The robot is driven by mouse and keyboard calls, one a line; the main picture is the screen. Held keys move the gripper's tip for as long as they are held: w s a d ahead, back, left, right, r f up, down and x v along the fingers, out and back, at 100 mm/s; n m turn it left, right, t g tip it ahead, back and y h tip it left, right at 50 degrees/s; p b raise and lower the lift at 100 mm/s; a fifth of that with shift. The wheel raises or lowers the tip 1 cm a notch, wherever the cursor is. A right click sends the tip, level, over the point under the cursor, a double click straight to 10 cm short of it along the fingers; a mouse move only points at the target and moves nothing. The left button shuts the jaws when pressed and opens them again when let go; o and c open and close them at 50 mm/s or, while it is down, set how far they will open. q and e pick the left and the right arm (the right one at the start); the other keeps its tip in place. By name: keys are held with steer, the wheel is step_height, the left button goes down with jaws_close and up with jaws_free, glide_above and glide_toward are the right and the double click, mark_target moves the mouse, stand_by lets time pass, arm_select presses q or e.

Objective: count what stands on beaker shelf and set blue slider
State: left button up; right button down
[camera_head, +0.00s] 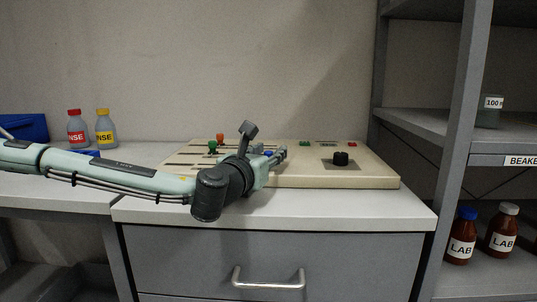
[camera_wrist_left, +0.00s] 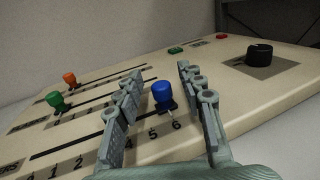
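The blue slider knob (camera_wrist_left: 163,94) stands on the front track of the cream panel, near the printed 5 and 6. My left gripper (camera_wrist_left: 161,72) is open, with one finger on each side of the blue knob and visible gaps between. My right gripper is not in view.
The panel (camera_head: 370,178) also carries a green knob (camera_wrist_left: 56,101), an orange knob (camera_wrist_left: 70,79) and a black dial (camera_head: 341,159). Two rinse bottles (camera_head: 77,130) and a blue bin (camera_head: 25,128) are at left.

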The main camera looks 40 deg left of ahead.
arm_select(q)
jaws_close()
stand_by(0.3)
